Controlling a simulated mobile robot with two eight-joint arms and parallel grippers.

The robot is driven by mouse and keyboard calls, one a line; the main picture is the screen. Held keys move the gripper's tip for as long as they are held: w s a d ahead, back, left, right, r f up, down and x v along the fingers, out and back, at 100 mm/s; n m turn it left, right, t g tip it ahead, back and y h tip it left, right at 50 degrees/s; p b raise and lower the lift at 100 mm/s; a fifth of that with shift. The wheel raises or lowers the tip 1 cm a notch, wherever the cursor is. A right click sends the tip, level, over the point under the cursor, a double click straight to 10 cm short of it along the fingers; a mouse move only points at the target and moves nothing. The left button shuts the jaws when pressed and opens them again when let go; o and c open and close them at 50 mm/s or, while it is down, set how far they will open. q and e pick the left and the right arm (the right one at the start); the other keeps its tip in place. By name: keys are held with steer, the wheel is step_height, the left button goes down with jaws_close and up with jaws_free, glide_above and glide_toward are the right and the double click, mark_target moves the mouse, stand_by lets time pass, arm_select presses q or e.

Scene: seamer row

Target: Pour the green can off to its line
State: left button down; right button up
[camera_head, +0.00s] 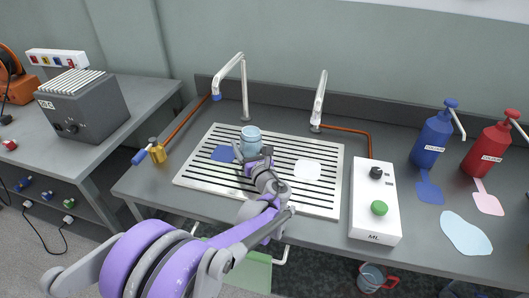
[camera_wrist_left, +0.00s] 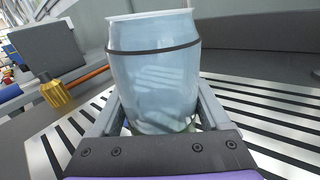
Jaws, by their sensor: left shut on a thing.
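A pale blue, see-through can-shaped vessel (camera_head: 250,134) with a dark line round its upper part is over the slatted tray (camera_head: 335,195). It fills the middle of the left wrist view (camera_wrist_left: 154,75), upright or nearly so. My left gripper (camera_head: 257,158) is shut on this vessel (camera_wrist_left: 160,122), one finger on each side. I cannot tell whether its base touches the slats. Its contents are unclear; a little green shows low down by the fingers. No plainly green can is in view. My right gripper is not in view.
Two taps, left (camera_head: 244,88) and right (camera_head: 319,100), stand behind the tray. A blue patch (camera_head: 221,154) and a white patch (camera_head: 307,170) mark it. A white control box (camera_head: 374,222), blue bottle (camera_head: 431,138) and red bottle (camera_head: 490,148) stand right. A brass valve (camera_head: 157,152) is left.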

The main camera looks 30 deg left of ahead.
arm_select(q)
steer(key=shift+s+a+r+m, duration=0.15)
steer(key=shift+s+r+m, duration=0.05)
steer(key=shift+m, duration=0.4)
steer(key=shift+s+a+r+m, duration=0.15)
steer(key=shift+r+m, duration=0.05)
steer(key=shift+m, duration=0.4)
stand_by(2.3)
steer(key=n, duration=0.1)
steer(key=w+d+f+n, duration=0.1)
steer(key=n, duration=0.1)
steer(key=shift+f, duration=0.1)
